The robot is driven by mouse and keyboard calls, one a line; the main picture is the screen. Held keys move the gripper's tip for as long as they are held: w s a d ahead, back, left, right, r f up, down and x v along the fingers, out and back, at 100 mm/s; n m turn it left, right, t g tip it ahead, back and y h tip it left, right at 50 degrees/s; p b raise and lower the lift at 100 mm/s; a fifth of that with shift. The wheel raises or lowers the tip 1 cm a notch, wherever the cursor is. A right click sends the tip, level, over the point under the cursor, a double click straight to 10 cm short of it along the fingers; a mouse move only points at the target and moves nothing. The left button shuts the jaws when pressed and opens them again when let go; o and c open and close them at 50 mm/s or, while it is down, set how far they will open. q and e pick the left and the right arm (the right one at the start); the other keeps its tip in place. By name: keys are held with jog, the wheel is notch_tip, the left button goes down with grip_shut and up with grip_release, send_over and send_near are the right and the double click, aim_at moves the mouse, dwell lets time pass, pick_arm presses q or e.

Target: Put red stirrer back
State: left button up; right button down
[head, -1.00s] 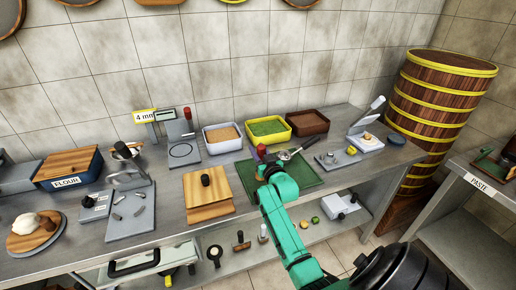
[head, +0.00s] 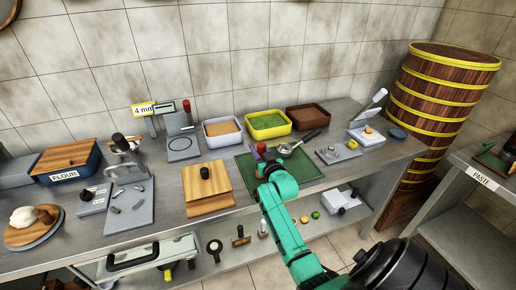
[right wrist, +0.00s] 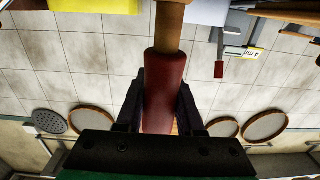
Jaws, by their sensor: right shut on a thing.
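My right gripper (head: 268,163) is over the left part of the green tray (head: 308,172). In the right wrist view its fingers (right wrist: 160,105) are closed around the red handle of the stirrer (right wrist: 163,85), with a wooden-coloured shaft running out from it. In the head view only a small red end of the stirrer (head: 261,148) shows beside the gripper, and my gripper hides the rest. Whether the stirrer touches the tray cannot be told. My left gripper is not in view.
A metal ladle (head: 297,143) lies at the tray's back edge. Behind stand bins with orange (head: 222,133), green (head: 268,125) and brown (head: 307,117) contents. A wooden board (head: 207,188) is left of the tray. A press with a red-topped lever (head: 182,140) stands further left.

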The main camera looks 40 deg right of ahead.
jog(key=shift+f, duration=0.1)
jog(key=shift+c, duration=2.3)
grip_release()
jog(key=shift+s+f, duration=0.1)
jog(key=b+v, duration=0.2)
jog(key=v, duration=1.2)
jog(key=shift+s, duration=0.2)
jog(key=shift+a, duration=0.1)
